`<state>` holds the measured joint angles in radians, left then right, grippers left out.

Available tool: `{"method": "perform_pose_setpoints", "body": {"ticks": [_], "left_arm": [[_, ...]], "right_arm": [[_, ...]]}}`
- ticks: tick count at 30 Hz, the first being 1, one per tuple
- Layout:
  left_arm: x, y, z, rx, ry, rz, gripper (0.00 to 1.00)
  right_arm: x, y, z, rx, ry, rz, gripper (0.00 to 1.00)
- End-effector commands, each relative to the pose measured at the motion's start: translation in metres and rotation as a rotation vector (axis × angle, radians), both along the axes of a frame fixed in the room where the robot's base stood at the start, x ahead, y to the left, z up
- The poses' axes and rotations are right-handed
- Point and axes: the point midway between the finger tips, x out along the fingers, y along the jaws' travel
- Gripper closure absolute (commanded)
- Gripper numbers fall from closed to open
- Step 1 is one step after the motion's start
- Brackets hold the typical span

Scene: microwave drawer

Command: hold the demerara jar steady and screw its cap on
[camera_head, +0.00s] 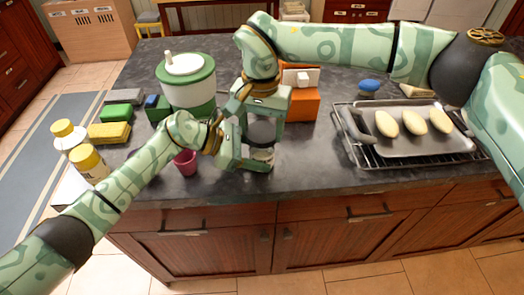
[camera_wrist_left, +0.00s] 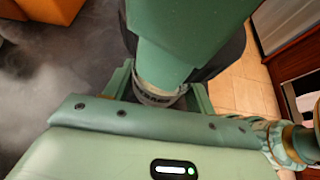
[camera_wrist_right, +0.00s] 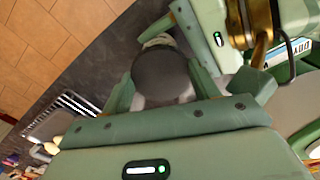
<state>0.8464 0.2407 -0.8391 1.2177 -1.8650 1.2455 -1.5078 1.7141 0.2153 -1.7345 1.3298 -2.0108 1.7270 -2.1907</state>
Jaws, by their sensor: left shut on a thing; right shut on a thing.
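The demerara jar (camera_head: 262,154) stands near the front edge of the dark counter, mostly hidden by my grippers. My left gripper (camera_head: 258,160) is low and shut around the jar's body; the jar also shows between its fingers in the left wrist view (camera_wrist_left: 157,92). The dark round cap (camera_head: 262,132) is at the jar's top. My right gripper (camera_head: 264,122) comes from above and is shut on the cap, which shows between its fingers in the right wrist view (camera_wrist_right: 162,73). I cannot tell whether the cap is seated on the rim.
A white and green canister (camera_head: 188,88) stands behind my left arm. A pink cup (camera_head: 185,162) is left of the jar. An orange box (camera_head: 305,103) stands behind right. A tray of pale loaves (camera_head: 440,142) lies on a wire rack at right. Sponges (camera_head: 109,132) and yellow-capped bottles (camera_head: 90,164) are at left.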

Motion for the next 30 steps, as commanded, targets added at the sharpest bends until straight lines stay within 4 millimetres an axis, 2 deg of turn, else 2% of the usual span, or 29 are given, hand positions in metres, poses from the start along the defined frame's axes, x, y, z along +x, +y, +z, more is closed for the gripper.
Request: {"method": "perform_pose_setpoints", "body": {"ticks": [23, 24, 27, 28, 30], "left_arm": [[0.0001, 0.0, -0.0001, 0.0, 0.0, 0.0, 0.57], [0.0001, 0.0, -0.0001, 0.0, 0.0, 0.0, 0.53], [0.0001, 0.0001, -0.0002, 0.001, 0.0, 0.0, 0.8], [0.0001, 0.0002, -0.0001, 0.001, 0.0, 0.0, 0.85], [0.0001, 0.0001, -0.0003, 0.001, 0.0, 0.0, 0.86]], "right_arm": [[-0.0002, 0.0, -0.0016, 0.0, 0.001, 0.0, 0.64], [-0.0002, 0.0, -0.0016, 0.0, 0.001, 0.0, 0.64], [-0.0002, 0.0, -0.0015, 0.0, 0.001, 0.0, 0.64], [-0.0003, 0.0, -0.0015, 0.0, 0.001, 0.0, 0.37], [-0.0002, 0.0001, -0.0014, 0.0, 0.001, 0.0, 0.18]]}}
